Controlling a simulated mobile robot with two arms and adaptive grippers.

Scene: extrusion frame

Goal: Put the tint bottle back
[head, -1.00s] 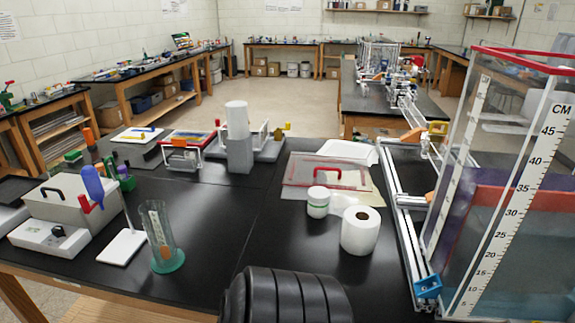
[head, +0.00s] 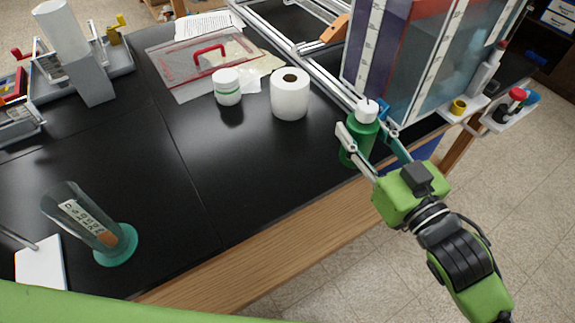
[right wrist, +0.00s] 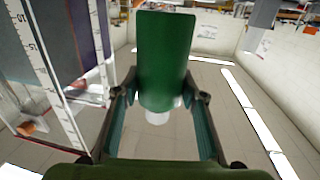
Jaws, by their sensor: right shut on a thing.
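The tint bottle (head: 361,134) is green with a white cap and nozzle. My right gripper (head: 362,145) is shut on its body near the table's front edge, in front of the clear tank. In the right wrist view the green bottle (right wrist: 165,60) is between the two fingers (right wrist: 160,100). In the head view it is nearly upright, slightly tilted. I cannot tell whether its base touches the table. My left gripper is not in view.
The clear tank (head: 440,50) stands beside the bottle. White holders right of it carry a yellow cup (head: 458,106), a grey bottle (head: 484,75) and a red-capped bottle (head: 514,100). The front middle table is clear.

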